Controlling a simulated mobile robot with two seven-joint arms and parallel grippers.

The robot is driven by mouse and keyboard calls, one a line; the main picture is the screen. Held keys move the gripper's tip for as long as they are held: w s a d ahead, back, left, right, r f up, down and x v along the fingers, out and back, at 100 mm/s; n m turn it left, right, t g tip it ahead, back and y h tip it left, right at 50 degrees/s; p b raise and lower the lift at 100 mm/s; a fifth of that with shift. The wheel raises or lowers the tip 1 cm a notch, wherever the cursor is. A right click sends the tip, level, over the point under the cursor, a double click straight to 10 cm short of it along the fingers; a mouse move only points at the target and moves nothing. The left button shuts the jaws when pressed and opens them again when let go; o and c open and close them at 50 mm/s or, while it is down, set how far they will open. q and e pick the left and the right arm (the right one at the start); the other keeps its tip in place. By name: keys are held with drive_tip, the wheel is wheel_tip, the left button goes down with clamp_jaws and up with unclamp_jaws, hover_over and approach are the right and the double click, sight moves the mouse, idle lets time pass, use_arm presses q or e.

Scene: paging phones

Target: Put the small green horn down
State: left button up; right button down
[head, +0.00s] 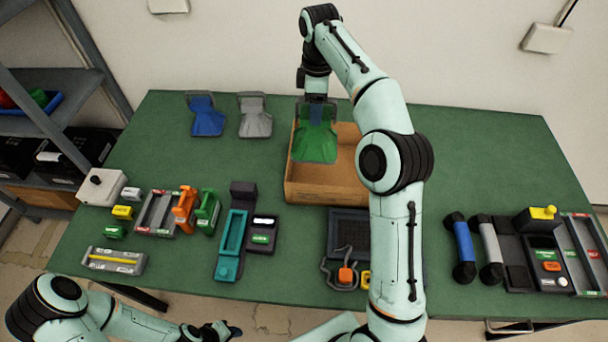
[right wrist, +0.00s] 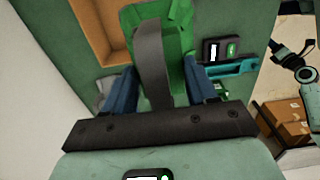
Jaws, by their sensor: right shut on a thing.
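The small green horn (head: 316,143) hangs from my right gripper (head: 317,98), in front of the left part of an open cardboard box (head: 325,193) in the head view. I cannot tell its exact height. In the right wrist view, the blue fingers of my right gripper (right wrist: 164,92) are shut on the horn, whose grey handle (right wrist: 152,60) and green body (right wrist: 185,30) show between and beyond them. A blue horn (head: 205,118) and a grey horn (head: 254,118) stand at the back left of the table. My left gripper (head: 222,330) is low at the front edge, its jaws unclear.
The green table (head: 470,150) is clear at the back right. A teal phone (head: 232,243), a dark panel (head: 348,230) and blue and grey handsets (head: 462,245) line the front.

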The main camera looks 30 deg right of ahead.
sight(316, 129)
wheel_tip(316, 129, down, 19)
drive_tip(key=shift+f, duration=0.15)
drive_tip(key=shift+s, duration=0.1)
idle(0.4)
drive_tip(key=shift+c, duration=1.7)
unclamp_jaws()
drive_tip(key=shift+f, duration=0.2)
wheel_tip(316, 129, up, 12)
drive_tip(key=shift+r, duration=0.2)
drive_tip(key=shift+s+f, duration=0.1)
